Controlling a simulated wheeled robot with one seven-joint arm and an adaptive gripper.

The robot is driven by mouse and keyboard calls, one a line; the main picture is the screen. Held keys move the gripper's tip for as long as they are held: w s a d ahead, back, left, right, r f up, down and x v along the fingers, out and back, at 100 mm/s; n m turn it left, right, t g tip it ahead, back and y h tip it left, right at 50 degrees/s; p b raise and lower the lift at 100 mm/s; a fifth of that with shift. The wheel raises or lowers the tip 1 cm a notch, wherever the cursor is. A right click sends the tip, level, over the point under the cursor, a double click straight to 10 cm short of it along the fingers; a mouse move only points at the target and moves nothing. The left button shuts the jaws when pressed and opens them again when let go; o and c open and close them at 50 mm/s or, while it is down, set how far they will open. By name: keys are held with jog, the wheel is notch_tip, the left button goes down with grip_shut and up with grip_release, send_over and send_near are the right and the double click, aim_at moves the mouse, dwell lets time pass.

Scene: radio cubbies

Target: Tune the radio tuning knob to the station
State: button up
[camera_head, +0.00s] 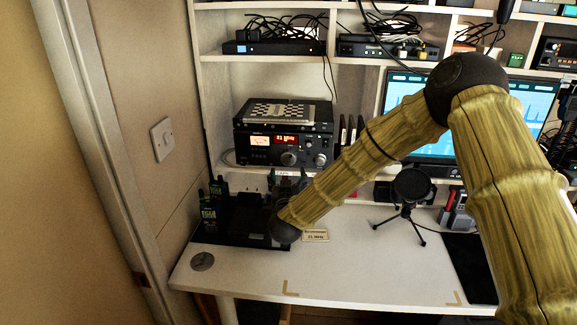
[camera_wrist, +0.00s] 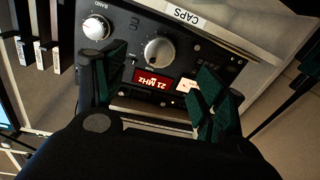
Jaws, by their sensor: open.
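The radio (camera_head: 242,146) is a black box in a cubby, with a lit dial and a red display (camera_head: 285,139). In the wrist view the radio (camera_wrist: 125,45) is upside down, and its red display (camera_wrist: 152,79) seems to read 21 MHz. The large silver tuning knob (camera_head: 289,158) is on the front panel; in the wrist view the tuning knob (camera_wrist: 158,52) lies between and beyond my gripper's fingers. A smaller band knob (camera_wrist: 96,27) is beside it. My gripper (camera_wrist: 160,68) is open and holds nothing. I cannot tell whether a fingertip touches the panel.
Handheld radios (camera_head: 210,212) stand at the desk's left. A small card (camera_head: 315,236) lies on the white desk (camera_head: 300,270). The desk front is mostly clear.

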aim_at(289, 161)
jog(key=w+p, duration=0.1)
jog(key=w, duration=0.8)
jog(key=shift+w+d, duration=0.1)
jog(key=c, duration=1)
